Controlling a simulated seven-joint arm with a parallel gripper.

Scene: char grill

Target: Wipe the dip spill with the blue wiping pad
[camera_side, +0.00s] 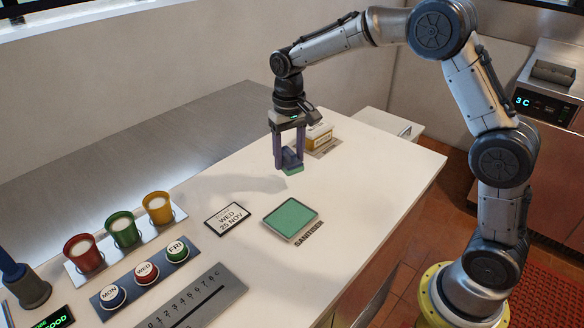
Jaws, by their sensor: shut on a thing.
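A green square pad in a tray marked SANITISER (291,217) lies in front of the gripper.
A date card (228,217) lies left of the sanitiser tray. Red (84,254), green (123,230) and yellow (158,208) cups, day buttons (146,272) and a numbered slide plate (195,302) fill the left.

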